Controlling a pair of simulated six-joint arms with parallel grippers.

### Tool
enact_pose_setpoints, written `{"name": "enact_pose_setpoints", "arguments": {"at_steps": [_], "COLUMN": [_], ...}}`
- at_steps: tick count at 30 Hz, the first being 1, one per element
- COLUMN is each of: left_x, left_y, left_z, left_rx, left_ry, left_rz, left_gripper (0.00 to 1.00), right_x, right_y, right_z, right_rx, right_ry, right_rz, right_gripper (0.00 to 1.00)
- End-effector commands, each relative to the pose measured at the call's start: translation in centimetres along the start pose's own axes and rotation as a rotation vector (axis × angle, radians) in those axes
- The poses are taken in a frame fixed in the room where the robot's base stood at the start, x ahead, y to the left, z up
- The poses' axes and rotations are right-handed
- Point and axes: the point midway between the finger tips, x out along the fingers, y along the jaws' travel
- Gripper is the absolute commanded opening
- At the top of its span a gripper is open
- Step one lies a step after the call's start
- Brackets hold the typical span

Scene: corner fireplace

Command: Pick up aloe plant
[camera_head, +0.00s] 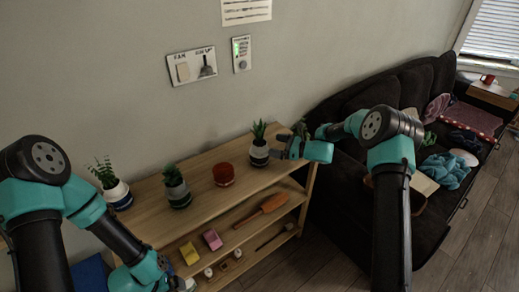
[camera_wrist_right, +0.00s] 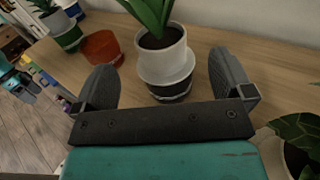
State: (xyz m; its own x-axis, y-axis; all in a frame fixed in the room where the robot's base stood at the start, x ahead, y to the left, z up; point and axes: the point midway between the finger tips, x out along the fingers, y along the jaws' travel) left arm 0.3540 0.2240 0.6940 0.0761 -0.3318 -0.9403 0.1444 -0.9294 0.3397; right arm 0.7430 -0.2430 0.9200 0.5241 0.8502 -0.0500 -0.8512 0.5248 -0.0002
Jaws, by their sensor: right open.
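The aloe plant (camera_head: 259,149) has spiky green leaves in a white pot with a dark base. It stands upright on the top of the wooden shelf, near its right end. My right gripper (camera_head: 280,147) is just to the right of the pot. In the right wrist view the aloe's pot (camera_wrist_right: 165,58) sits ahead, between the two open fingers of my right gripper (camera_wrist_right: 164,72), with gaps on both sides. My left gripper (camera_head: 186,285) is low at the front of the shelf, mostly cut off by the frame edge; its jaws are unclear.
The wooden shelf (camera_head: 215,158) also bears a red pot (camera_head: 223,174), a succulent (camera_head: 176,187) and a leafy plant (camera_head: 112,186) to the left. Another plant (camera_wrist_right: 302,135) is close to the gripper's right in the wrist view. A dark sofa (camera_head: 340,175) stands right of the shelf.

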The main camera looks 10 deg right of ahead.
Motion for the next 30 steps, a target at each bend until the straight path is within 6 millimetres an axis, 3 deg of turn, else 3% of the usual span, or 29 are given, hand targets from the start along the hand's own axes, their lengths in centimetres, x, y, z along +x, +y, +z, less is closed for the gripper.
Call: {"name": "enact_pose_setpoints", "arguments": {"at_steps": [6, 20, 30], "left_x": [0.0, 0.0, 0.0], "left_y": [0.0, 0.0, 0.0], "left_z": [0.0, 0.0, 0.0], "left_rx": [0.0, 0.0, 0.0], "left_ry": [0.0, 0.0, 0.0], "left_rz": [0.0, 0.0, 0.0], "left_gripper": [0.98, 0.98, 0.98], "right_x": [2.5, 3.2, 7.4], "right_y": [0.0, 0.0, 0.1], "right_z": [0.0, -0.1, -0.2], "right_rx": [0.001, 0.0, -0.001], "right_ry": [-0.001, 0.0, 0.0], "right_rz": [0.0, 0.0, 0.0], "right_gripper": [0.99, 0.99, 0.99]}}
